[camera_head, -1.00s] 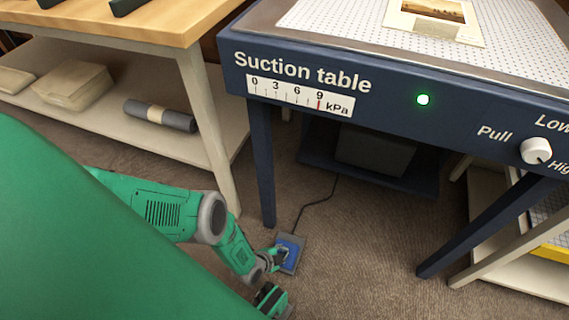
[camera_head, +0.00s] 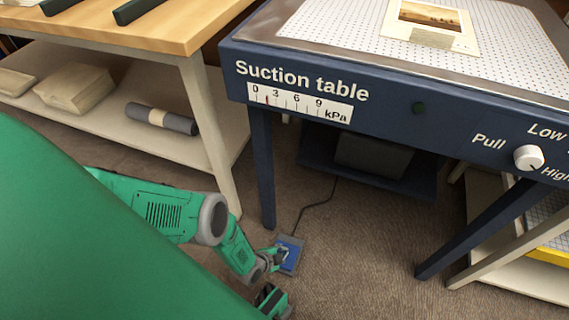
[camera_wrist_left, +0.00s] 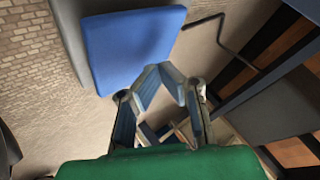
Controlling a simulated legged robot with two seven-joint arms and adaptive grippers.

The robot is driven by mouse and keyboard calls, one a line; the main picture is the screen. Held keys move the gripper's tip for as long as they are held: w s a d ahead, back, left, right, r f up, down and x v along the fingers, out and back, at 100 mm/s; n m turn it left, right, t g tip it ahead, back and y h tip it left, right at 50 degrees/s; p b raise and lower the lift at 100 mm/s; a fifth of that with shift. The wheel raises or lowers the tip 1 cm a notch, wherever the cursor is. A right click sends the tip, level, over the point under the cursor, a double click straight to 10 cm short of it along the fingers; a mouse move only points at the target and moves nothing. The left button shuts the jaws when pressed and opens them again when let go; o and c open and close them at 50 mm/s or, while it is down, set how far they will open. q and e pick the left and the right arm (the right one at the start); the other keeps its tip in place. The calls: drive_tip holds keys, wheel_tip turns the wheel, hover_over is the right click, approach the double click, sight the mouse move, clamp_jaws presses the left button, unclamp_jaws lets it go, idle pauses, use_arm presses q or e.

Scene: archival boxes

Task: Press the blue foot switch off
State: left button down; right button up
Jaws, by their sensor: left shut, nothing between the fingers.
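The blue foot switch (camera_head: 291,252) lies on the carpet in front of the suction table, with a dark cable running back from it. My left gripper (camera_head: 280,254) is at the left side of the switch, shut and empty. In the left wrist view the switch's blue pad (camera_wrist_left: 130,45) lies just beyond the closed fingertips (camera_wrist_left: 162,82); I cannot tell whether they touch it.
A wooden bench (camera_head: 175,25) with a low shelf holding a grey roll (camera_head: 160,118) stands at the left. The table's dark blue legs (camera_head: 263,170) rise behind the switch. Open carpet (camera_head: 365,255) lies right of the switch. A Pull knob (camera_head: 529,158) is on the table front.

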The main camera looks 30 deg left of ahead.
use_arm(q)
wheel_tip(320, 180, up, 6)
drive_tip(key=p, duration=0.5)
drive_tip(key=shift+p, duration=0.35)
